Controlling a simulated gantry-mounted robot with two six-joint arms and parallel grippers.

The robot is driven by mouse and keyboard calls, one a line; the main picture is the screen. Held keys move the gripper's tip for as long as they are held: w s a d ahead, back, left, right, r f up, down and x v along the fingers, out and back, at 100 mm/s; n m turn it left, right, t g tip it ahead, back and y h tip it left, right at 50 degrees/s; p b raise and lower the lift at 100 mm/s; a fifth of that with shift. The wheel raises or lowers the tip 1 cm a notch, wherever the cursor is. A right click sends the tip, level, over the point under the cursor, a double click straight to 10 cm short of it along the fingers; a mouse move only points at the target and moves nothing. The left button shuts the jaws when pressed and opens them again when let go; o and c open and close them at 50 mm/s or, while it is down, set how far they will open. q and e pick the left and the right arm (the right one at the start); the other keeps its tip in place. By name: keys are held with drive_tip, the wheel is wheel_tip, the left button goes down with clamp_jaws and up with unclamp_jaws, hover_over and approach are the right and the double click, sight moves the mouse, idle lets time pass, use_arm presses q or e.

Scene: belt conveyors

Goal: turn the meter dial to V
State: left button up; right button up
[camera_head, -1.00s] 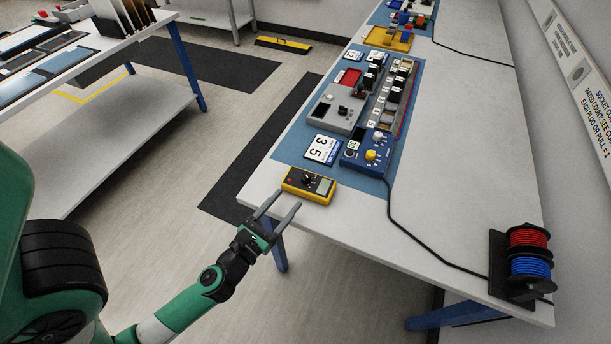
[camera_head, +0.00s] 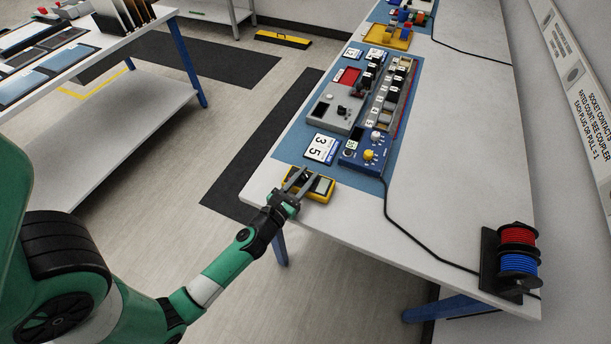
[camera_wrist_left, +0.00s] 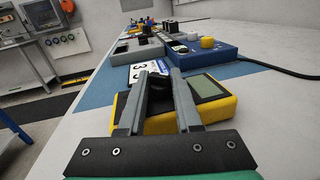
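The yellow meter (camera_head: 322,188) lies near the front left corner of the long white table, with a grey screen on its right part. My left gripper (camera_head: 306,177) reaches over it from the front. Its two grey fingers are apart in the left wrist view (camera_wrist_left: 159,76), with the meter's black dial (camera_wrist_left: 158,92) between them. I cannot tell whether either finger touches the dial. The fingers hide most of the dial and its markings, so its setting cannot be read. My right gripper is not in view.
A number card (camera_head: 321,148) and a blue box with knobs (camera_head: 364,150) stand just behind the meter on the blue mat (camera_head: 292,151).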

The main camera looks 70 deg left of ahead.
use_arm(q)
clamp_jaws()
drive_tip(key=shift+d+f+n+g+y+b, duration=0.15)
drive_tip(key=shift+n+g+y+b, duration=0.3)
drive_tip(key=shift+b, duration=0.45)
drive_tip(key=shift+w+n+g+y+b, duration=0.1)
drive_tip(key=shift+n+g+y+b, duration=0.45)
drive_tip(key=shift+y+b, duration=0.25)
drive_tip(key=n+g+y+b, duration=0.1)
drive_tip(key=n+g+y, duration=0.2)
drive_tip(key=g, duration=0.1)
drive_tip(key=shift+n+g+y+b, duration=0.65)
drive_tip(key=shift+n+g, duration=0.3)
drive_tip(key=shift+g, duration=0.35)
drive_tip(key=shift+n+g+y+b, duration=0.4)
drive_tip(key=shift+n+g+b, duration=0.45)
drive_tip(key=shift+g, duration=0.45)
